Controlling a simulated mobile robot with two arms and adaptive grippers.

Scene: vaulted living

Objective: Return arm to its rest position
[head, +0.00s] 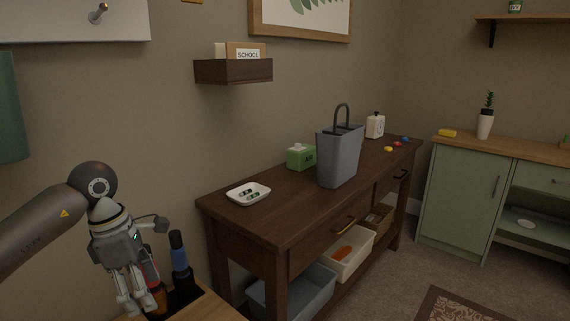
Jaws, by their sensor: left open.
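My left arm comes in from the left edge, and its gripper (136,300) hangs pointing down at the lower left. Its fingers are apart, with nothing seen between them. I cannot tell whether the fingers touch these. My right gripper is not in view.
A dark wood console table (290,207) carries a white dish (248,193), a green box (301,157) and a grey basket (339,157). Bins sit on its lower shelf. A wooden top (205,308) lies below the gripper. A wall shelf (234,71) hangs above. Carpet is open at right.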

